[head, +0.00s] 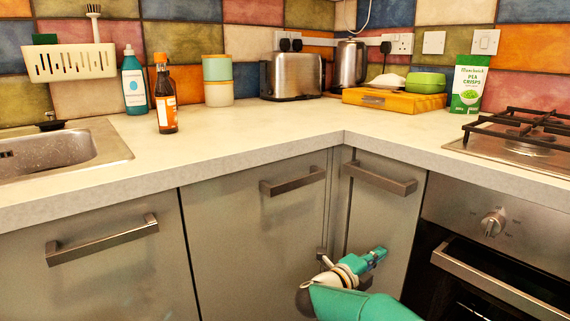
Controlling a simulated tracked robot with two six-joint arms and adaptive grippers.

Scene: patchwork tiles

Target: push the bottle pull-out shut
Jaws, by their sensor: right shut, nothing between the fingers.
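The narrow front at the right of the inner corner, with a bar handle (380,178), looks like the bottle pull-out (390,220). It stands beside the oven. I cannot tell from this view whether its front stands proud of the cabinets or sits flush. My right gripper (378,256) is shut and empty. It is in front of the lower part of this front, below the handle, and hides a piece of it. I cannot tell whether it touches. My left gripper is not in view.
The oven (490,225) with its long handle is close on the right. Cabinet doors with bar handles (292,181) are on the left. The worktop (260,135) overhangs the fronts and carries a toaster, kettle, bottles and an orange box (390,103).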

